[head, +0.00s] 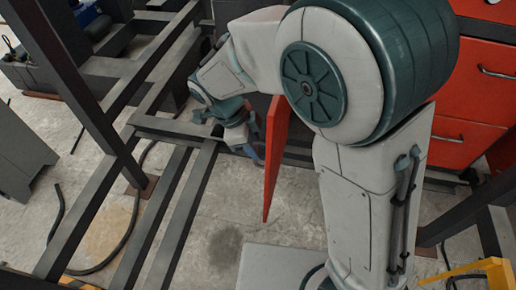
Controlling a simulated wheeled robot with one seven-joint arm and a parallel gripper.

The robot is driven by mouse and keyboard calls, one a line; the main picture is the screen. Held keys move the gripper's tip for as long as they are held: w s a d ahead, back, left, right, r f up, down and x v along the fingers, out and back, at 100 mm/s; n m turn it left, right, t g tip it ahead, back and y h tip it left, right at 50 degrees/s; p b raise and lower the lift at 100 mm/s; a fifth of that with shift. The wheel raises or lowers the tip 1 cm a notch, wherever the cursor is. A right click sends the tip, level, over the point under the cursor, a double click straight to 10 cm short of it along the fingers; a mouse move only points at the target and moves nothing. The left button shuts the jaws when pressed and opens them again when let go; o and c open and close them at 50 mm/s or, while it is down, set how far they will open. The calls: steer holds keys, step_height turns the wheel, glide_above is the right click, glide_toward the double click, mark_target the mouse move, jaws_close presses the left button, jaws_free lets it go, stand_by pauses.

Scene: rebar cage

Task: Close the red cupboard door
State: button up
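The red cupboard door (274,160) stands open, seen nearly edge-on in the middle of the head view. Its upper right part is hidden behind my arm. My gripper (256,153) is at the left side of the door, very close to it. I cannot tell whether it touches the door, and its fingers are too small and dark to show whether they are open or shut. The red cupboard (468,95) stands at the right behind my arm, with drawer fronts and metal handles. The opening that the door belongs to is hidden by my arm.
Dark steel beams (180,205) run along the floor at the left, and an upright post (75,85) rises there. A black cable (128,225) lies on the concrete. A grey box (20,150) is at the left edge. Bare floor (225,215) shows below the door.

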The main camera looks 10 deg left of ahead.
steer(key=shift+x, duration=1.4)
jaws_close()
